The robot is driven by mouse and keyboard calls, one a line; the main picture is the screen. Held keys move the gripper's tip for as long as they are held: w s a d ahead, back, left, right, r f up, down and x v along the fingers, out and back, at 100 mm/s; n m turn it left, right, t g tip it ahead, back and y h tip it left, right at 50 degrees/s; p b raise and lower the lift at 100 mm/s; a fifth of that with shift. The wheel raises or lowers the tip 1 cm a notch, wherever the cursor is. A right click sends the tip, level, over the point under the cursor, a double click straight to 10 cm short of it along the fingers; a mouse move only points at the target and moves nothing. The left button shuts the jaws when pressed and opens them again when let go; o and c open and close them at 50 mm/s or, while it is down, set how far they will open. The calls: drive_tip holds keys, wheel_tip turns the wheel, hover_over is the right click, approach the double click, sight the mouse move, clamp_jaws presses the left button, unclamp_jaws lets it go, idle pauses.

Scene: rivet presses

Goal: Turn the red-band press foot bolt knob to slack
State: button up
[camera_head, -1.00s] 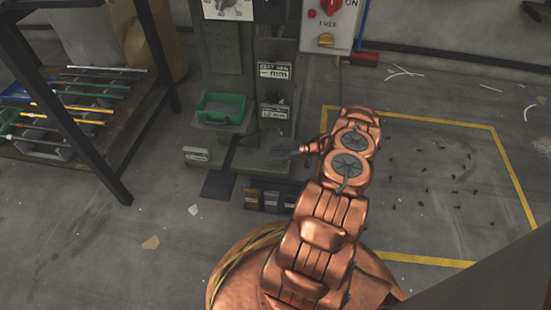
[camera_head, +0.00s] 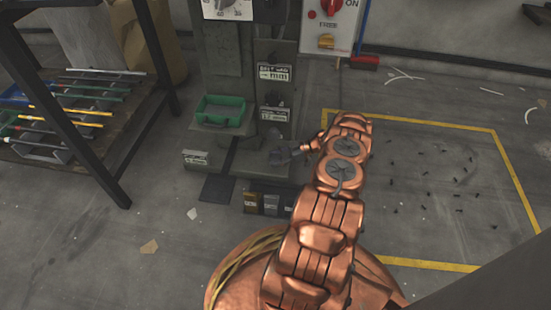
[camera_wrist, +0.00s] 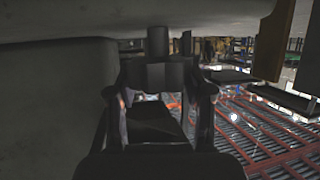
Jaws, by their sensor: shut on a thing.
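The press (camera_head: 222,60) is a grey machine with a green tray (camera_head: 219,111) on its left side. I cannot make out a red band on it. My gripper (camera_head: 285,154) is low at the front of the press, just above its base. In the wrist view my gripper (camera_wrist: 160,90) has one finger on each side of a dark knob (camera_wrist: 152,75) and is shut on it. A short dark stem (camera_wrist: 157,42) rises from the knob to the grey body above. In the head view the knob is hidden or too dark to tell.
A rack with coloured rods (camera_head: 85,95) stands at the left. A control panel (camera_head: 328,28) with a red switch is at the top. The yellow-outlined floor (camera_head: 430,190) at the right holds only small scraps.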

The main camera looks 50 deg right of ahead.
drive_tip(key=o, duration=1.2)
drive_tip(key=shift+c, duration=0.2)
drive_tip(key=v, duration=1.2)
